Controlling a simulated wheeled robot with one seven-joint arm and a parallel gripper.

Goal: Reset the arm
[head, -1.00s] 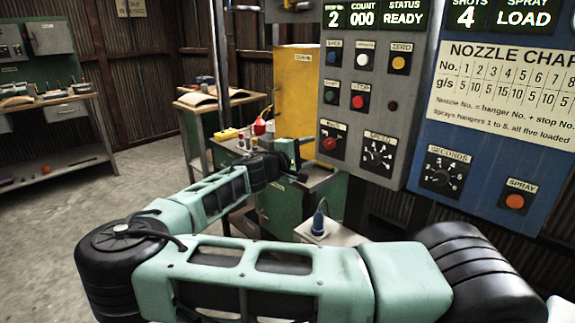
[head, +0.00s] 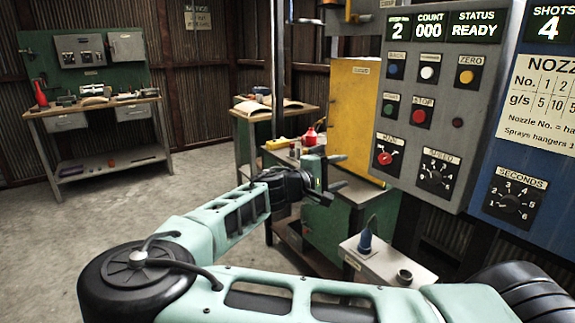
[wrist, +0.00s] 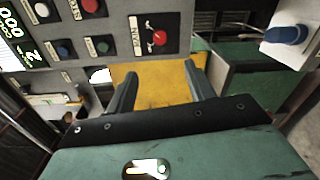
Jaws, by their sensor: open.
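My gripper (head: 340,172) is at the end of my pale green arm, above the green cabinet in the middle of the head view. In the wrist view its two dark fingers (wrist: 160,88) stand apart with nothing between them. Beyond the fingers is the yellow guard panel (wrist: 150,75). The grey control panel (head: 450,85) is to the right of the gripper in the head view; its display reads 2, COUNT 000, STATUS READY. The gripper appears clear of the panel's knobs and buttons.
A blue spray panel (head: 530,160) is at the right. A small grey box with a blue-handled item (head: 366,236) stands in front of the cabinet. A workbench (head: 95,110) with tools stands at the far left. The concrete floor (head: 120,205) between is open.

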